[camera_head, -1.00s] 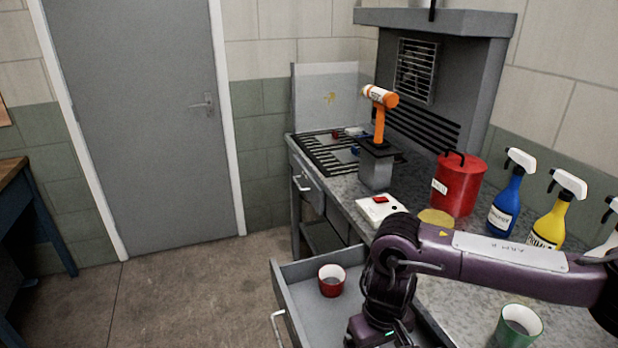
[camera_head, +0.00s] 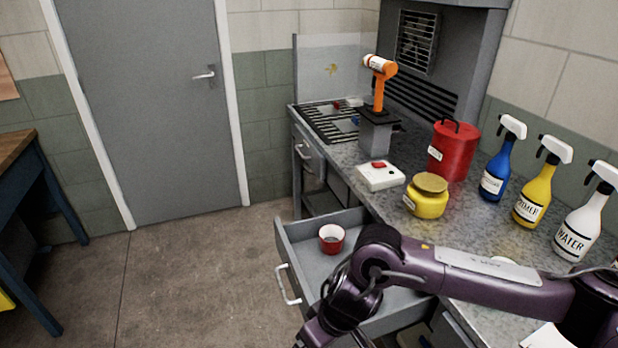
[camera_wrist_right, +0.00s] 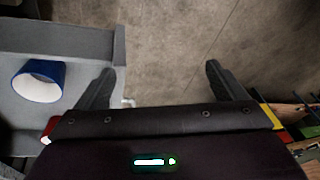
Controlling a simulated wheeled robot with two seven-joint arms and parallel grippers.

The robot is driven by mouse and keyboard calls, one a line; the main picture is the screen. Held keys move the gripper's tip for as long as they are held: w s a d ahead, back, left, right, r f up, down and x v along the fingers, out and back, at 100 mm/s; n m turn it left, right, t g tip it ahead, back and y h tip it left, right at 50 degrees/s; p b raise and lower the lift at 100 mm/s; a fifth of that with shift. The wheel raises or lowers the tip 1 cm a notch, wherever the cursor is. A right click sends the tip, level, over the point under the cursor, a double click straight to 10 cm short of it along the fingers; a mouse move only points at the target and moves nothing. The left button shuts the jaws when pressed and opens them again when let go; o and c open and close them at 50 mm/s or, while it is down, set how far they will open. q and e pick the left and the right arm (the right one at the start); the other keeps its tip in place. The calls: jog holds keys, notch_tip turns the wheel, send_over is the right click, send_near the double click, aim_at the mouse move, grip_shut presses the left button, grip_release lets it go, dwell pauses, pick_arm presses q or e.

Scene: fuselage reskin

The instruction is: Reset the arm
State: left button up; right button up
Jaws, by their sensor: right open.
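My right arm (camera_head: 450,275) is purple and reaches in from the right in the head view, across the counter and the open drawer. Its hand runs off the bottom edge there. In the right wrist view my right gripper (camera_wrist_right: 160,82) is open, with bare floor between its fingers and nothing held. A blue cup (camera_wrist_right: 38,80) with a white inside lies to the left of the fingers, in a grey drawer or tray, apart from them. My left gripper is not in view.
The open drawer (camera_head: 300,232) holds a red cup (camera_head: 332,239). On the counter stand a yellow jar (camera_head: 427,199), a red canister (camera_head: 453,152), several spray bottles (camera_head: 535,190), a white box with a red button (camera_head: 380,176) and an orange tool on a stand (camera_head: 379,88).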

jog(key=s+a+r+n+t+y, duration=0.15)
jog(key=s+a+y, duration=0.25)
jog(key=a, duration=0.6)
jog(key=w+a+r+t+y, duration=0.1)
jog(key=a+r+t+y, duration=0.2)
jog(key=a+r, duration=0.35)
jog(key=w+d+m+t+h, duration=0.2)
jog(key=d, duration=0.6)
jog(key=w+d+m+t+h, duration=0.1)
jog(key=w+d+m+h, duration=0.15)
jog(key=d, duration=0.45)
jog(key=s+d+f+m+g+h, duration=0.1)
jog(key=s+d+f+g+h, duration=0.1)
jog(key=s+d+f, duration=0.3)
jog(key=s+d+f+m+g+h, duration=0.1)
jog(key=s+d+h, duration=0.15)
jog(key=d, duration=0.55)
jog(key=s+d+f+m+g+h, duration=0.1)
jog(key=s+d+f+g, duration=0.1)
jog(key=s+d+f, duration=0.3)
notch_tip(320, 180, down, 28)
jog(key=s+d+g, duration=0.1)
jog(key=s+d, duration=0.1)
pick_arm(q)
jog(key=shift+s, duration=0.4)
pick_arm(e)
jog(key=s+d+f+g, duration=0.1)
jog(key=s+d+f, duration=0.2)
jog(key=s+f, duration=1.5)
jog(key=shift+s, duration=0.65)
